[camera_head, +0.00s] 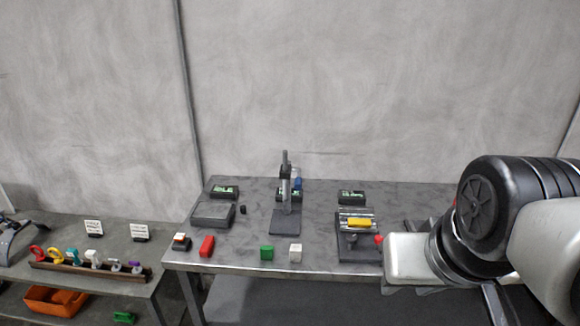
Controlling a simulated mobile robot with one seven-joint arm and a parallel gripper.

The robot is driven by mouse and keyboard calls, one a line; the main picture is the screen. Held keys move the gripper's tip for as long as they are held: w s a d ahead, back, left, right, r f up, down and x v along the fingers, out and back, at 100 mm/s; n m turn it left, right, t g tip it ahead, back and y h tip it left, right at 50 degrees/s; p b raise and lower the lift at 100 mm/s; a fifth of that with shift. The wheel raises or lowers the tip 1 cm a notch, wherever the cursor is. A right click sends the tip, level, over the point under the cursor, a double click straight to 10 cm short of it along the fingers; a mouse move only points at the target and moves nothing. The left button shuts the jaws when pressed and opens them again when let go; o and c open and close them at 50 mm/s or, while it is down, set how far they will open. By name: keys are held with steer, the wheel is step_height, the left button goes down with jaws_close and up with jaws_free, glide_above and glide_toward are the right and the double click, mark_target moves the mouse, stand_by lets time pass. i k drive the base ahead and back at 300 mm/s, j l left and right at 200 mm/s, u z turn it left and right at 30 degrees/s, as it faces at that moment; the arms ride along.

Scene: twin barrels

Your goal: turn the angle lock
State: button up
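No part is clearly marked as the angle lock. A small dark fixture (357,256) stands at the right of the grey table, with a ribbed metal top and a yellow block (358,223) on it. My arm comes in from the right, and the fingers cannot be made out.
A dark stand with an upright post (285,200) is mid-table. A grey box (213,214), a red block (207,246), a green block (267,252) and a white block (295,252) sit left of the fixture. My arm hides the table's right end.

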mark_target(378, 238)
steer(key=u, duration=1.15)
steer(key=l+z, duration=0.1)
steer(key=z, duration=0.7)
steer(key=l+z, duration=0.15)
steer(key=z, duration=0.25)
steer(key=k+l, duration=0.2)
steer(key=i+l+z, duration=0.4)
steer(key=i+l, duration=0.4)
steer(key=i, duration=0.05)
